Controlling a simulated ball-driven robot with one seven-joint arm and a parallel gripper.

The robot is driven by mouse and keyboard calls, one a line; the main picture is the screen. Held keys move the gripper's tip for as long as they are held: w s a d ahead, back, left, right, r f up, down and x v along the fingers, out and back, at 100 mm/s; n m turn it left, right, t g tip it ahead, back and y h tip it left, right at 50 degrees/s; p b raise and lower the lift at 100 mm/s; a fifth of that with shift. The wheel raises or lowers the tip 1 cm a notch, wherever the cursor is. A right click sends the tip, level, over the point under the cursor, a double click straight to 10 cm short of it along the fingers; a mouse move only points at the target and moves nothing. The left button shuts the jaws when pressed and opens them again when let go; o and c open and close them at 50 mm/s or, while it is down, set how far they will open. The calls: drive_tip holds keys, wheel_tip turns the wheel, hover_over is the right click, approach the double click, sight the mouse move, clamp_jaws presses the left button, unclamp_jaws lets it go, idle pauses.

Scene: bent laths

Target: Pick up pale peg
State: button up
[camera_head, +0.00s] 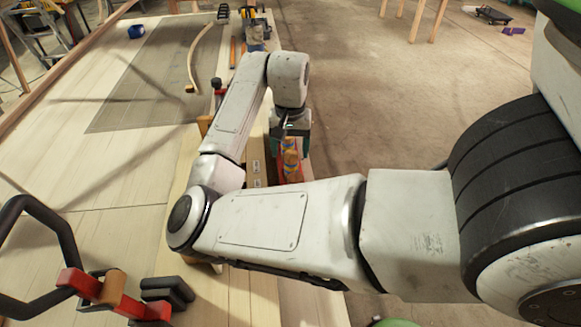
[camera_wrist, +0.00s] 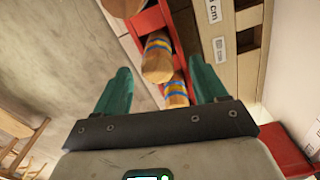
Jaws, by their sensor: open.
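My gripper (camera_wrist: 160,76) is open in the wrist view, its two teal fingers apart with nothing held. Beyond and between the fingers, a light wooden peg (camera_wrist: 157,62) with blue and yellow bands sits in a red rack (camera_wrist: 183,50). A second banded peg (camera_wrist: 175,93) shows just below it, and a browner wooden piece (camera_wrist: 122,6) is cut off at the top edge. I cannot tell for sure which is the pale peg. In the head view my gripper (camera_head: 303,138) is small, just above the rack and pegs (camera_head: 291,165), which it partly hides.
Beside the rack lies a wooden strip with slots and printed labels (camera_wrist: 220,48). In the head view a long workbench (camera_head: 120,180) fills the left, with a curved lath (camera_head: 202,55), a blue tape roll (camera_head: 137,31) and red clamps (camera_head: 100,289). The concrete floor at right is mostly clear.

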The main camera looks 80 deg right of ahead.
sight(291, 154)
drive_tip(key=shift+s+f+p, duration=0.15)
drive_tip(key=shift+f+p, duration=0.45)
drive_tip(key=shift+f, duration=1.95)
drive_tip(key=c, duration=1.2)
drive_tip(key=shift+r, duration=0.1)
